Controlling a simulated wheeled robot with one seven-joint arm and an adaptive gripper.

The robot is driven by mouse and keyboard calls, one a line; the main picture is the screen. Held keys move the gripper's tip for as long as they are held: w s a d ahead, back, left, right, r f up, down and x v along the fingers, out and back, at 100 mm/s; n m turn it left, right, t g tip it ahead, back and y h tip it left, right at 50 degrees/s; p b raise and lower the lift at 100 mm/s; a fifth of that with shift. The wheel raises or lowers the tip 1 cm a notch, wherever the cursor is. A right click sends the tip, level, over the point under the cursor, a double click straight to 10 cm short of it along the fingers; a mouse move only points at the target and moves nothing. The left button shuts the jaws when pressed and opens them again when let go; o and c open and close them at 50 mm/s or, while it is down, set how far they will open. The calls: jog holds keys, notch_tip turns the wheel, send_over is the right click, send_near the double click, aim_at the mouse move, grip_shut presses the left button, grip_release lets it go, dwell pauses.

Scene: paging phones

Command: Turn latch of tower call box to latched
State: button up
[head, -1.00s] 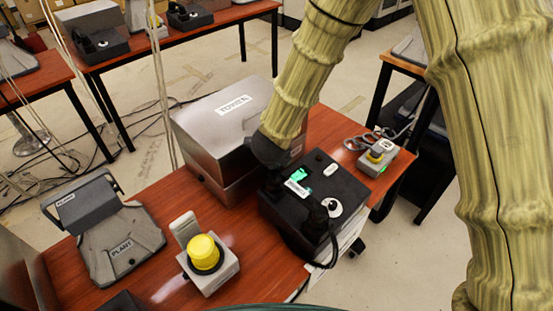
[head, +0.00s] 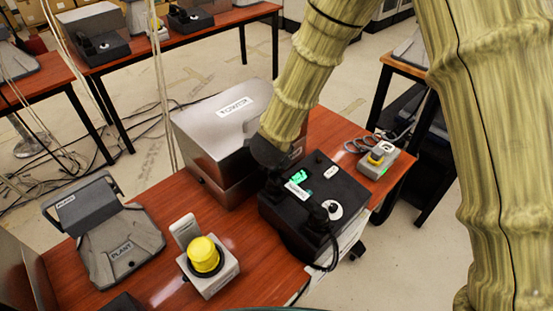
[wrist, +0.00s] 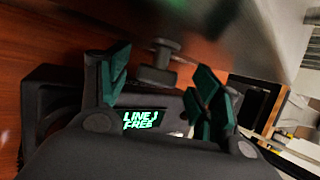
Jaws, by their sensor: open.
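The tower call box (head: 197,150) is a silver metal box labelled TOWER, standing on the red-brown table in the head view. In the wrist view its silver side (wrist: 245,30) fills the upper right. A small grey T-shaped knob, seemingly the latch (wrist: 160,58), shows between my fingertips. My gripper (wrist: 163,72) is open, with one green-padded finger on each side of the knob. I cannot tell whether either finger touches it. In the head view my arm covers the box's near right corner, and the latch and fingers are hidden.
A black phone unit (head: 340,180) with a green display stands close right of my gripper; the wrist view shows its LINE 1 FREE display (wrist: 140,119). A yellow-button box (head: 203,255) and the PLANT unit (head: 120,245) stand at left. A small button box (head: 382,158) is at right.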

notch_tip(320, 180, up, 10)
jog(key=shift+f, duration=0.15)
dwell(0.4)
jog(key=shift+c, duration=0.4)
